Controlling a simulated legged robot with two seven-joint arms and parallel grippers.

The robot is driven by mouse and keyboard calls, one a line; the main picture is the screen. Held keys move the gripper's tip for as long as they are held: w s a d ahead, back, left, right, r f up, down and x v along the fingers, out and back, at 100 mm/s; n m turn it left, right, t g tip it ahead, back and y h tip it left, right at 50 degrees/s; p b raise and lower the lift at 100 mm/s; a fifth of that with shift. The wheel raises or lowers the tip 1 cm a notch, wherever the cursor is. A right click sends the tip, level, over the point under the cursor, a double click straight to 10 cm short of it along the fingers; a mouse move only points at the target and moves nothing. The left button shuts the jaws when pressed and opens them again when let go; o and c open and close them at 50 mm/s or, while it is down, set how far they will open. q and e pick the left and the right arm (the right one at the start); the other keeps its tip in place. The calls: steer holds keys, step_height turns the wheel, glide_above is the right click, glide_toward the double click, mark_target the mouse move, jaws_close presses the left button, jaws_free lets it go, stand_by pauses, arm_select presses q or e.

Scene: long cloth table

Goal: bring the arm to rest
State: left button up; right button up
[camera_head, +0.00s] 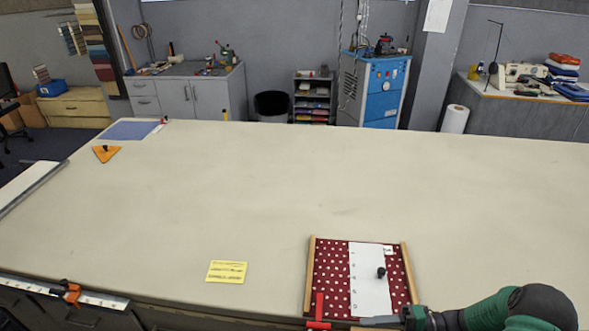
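My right gripper (382,321) reaches in from the lower right, at the front edge of the table, with its dark green arm behind it. Its grey fingers point left and lie low in the picture, just in front of a wooden-sided board (404,262). I cannot tell whether they are open or shut. The board carries red cloth with white dots (330,270), and a white strip with marks (367,290) lies over it. A black knob (381,272) stands on the strip. A red L-shaped piece (319,312) lies at the board's front left, left of the fingertips. My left gripper is not in view.
The long table (250,190) is mostly bare. A yellow note (227,271) lies left of the board. An orange triangle (106,153) and a blue sheet (130,130) lie at the far left. An orange-and-black clamp (70,293) sits on a ruler along the front left edge.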

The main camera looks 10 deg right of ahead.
steer(key=s+a+n+g+h, duration=0.6)
steer(key=n+h, duration=0.3)
steer(key=n, duration=0.9)
steer(key=r+n+t+h, duration=0.1)
steer(key=n+h, duration=0.1)
steer(key=n, duration=0.6)
steer(key=r+n+t+h, duration=0.2)
steer(key=n+h, duration=0.1)
steer(key=n, duration=0.5)
steer(key=r+n+t+h, duration=0.2)
steer(key=n, duration=0.6)
steer(key=shift+s+r, duration=0.1)
steer(key=shift+s, duration=0.2)
